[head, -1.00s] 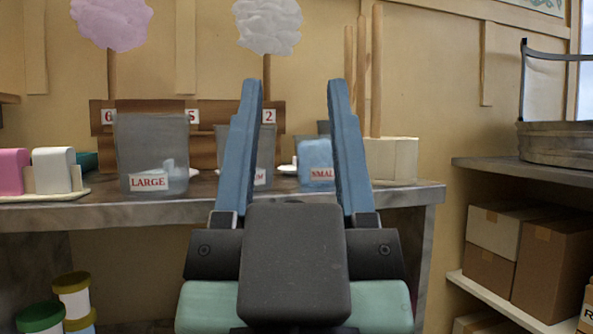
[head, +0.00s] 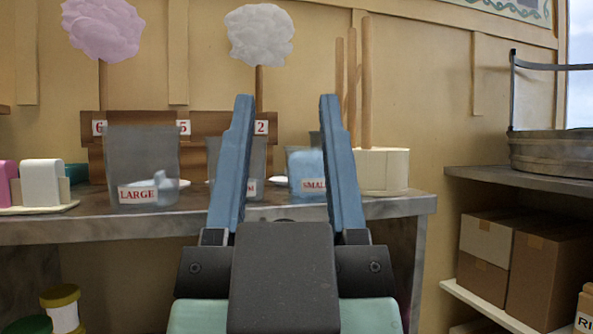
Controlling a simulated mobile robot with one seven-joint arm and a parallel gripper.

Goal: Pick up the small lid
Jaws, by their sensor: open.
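I cannot make out the small lid for certain. A pale rounded sliver (head: 282,219) shows just above my gripper's dark body, between the fingers; I cannot tell what it is. The clear tub labelled SMALL (head: 305,166), with something pale blue in it, stands upright on the counter, partly hidden by my right finger. My gripper (head: 286,98) is open, its blue fingers wide apart and empty, in front of the counter. A clear middle tub (head: 258,158) is partly behind the left finger. The clear tub labelled LARGE (head: 140,165) stands farther left with something whitish in or behind it.
The grey counter (head: 100,228) runs across the view. A cream block (head: 383,169) with several wooden sticks stands right of the small tub. Pink and white floss stand behind by a brown price rack (head: 160,125). Shelves with cardboard boxes (head: 540,270) are at right.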

